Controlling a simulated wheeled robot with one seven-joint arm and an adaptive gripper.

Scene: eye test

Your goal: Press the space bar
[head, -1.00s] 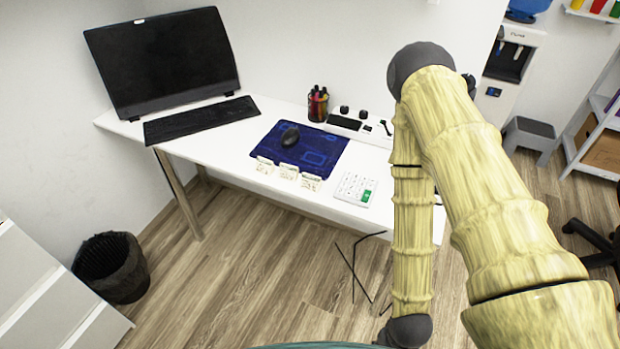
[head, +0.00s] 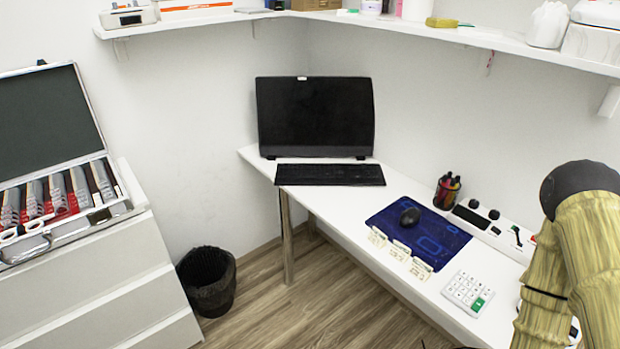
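The black keyboard (head: 330,174) lies on the white desk (head: 352,212) at its left end, in front of the dark monitor (head: 315,116). Its single keys, the space bar among them, are too small and dark to tell apart. My arm shows at the right edge of the head view, over the right end of the desk and well away from the keyboard. My gripper is not in view.
A blue mat (head: 432,243) with a black mouse (head: 410,216), small cards, a white calculator (head: 468,292) and a pen holder (head: 447,191) occupy the desk's right part. A wastebasket (head: 207,280) stands left of the desk. A shelf (head: 440,33) runs above. Floor before the desk is clear.

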